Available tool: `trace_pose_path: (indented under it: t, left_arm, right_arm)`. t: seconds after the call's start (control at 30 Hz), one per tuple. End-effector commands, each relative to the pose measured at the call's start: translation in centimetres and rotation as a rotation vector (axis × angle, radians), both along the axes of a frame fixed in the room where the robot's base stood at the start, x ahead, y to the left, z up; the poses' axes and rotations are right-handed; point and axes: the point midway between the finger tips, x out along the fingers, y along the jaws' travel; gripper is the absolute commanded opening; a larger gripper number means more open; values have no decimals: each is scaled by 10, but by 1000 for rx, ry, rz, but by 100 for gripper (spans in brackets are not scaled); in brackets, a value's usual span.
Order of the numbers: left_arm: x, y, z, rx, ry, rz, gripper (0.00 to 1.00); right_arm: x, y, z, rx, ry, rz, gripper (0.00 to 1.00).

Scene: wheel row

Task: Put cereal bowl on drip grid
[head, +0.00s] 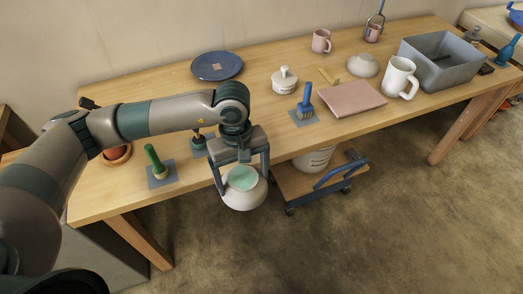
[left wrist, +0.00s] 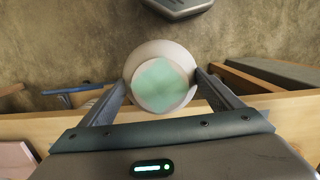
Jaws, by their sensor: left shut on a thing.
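My left gripper (head: 240,182) is shut on a round cream bowl (head: 244,200), which has a mint-green patch facing up. I take it for the cereal bowl. The fingers press on opposite sides of it. In the left wrist view the bowl (left wrist: 162,52) sits between the fingertips. It hangs in front of the table's front edge, over the floor. I cannot pick out a drip grid for certain; a flat pinkish slab (head: 352,98) lies on the table to the right. My right gripper is not in view.
On the wooden table (head: 250,105) stand a blue plate (head: 217,66), a lidded jar (head: 284,80), a blue brush (head: 305,102), an upturned bowl (head: 363,65), a white mug (head: 399,78) and a grey tub (head: 440,66). A blue-handled trolley (head: 322,181) carrying a bucket (head: 314,160) stands below.

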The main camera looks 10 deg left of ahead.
Motion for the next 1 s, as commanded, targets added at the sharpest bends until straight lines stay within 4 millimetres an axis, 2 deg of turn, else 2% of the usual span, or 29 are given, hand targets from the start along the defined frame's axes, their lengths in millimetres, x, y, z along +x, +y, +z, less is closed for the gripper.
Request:
trace_pose_path:
  t: [0.03, 0.2, 0.4, 1.0]
  left_arm:
    - [-9, 11, -8, 3, 3, -83, 40]
    - [-35, 38, -31, -2, 12, -370, 40]
    - [-54, 57, -47, -7, 18, -591, 40]
    - [-57, 62, -50, -6, 17, -642, 40]
  right_arm:
    - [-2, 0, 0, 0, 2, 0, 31]
    - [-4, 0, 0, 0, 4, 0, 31]
    - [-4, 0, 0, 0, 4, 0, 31]
    - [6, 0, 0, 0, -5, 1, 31]
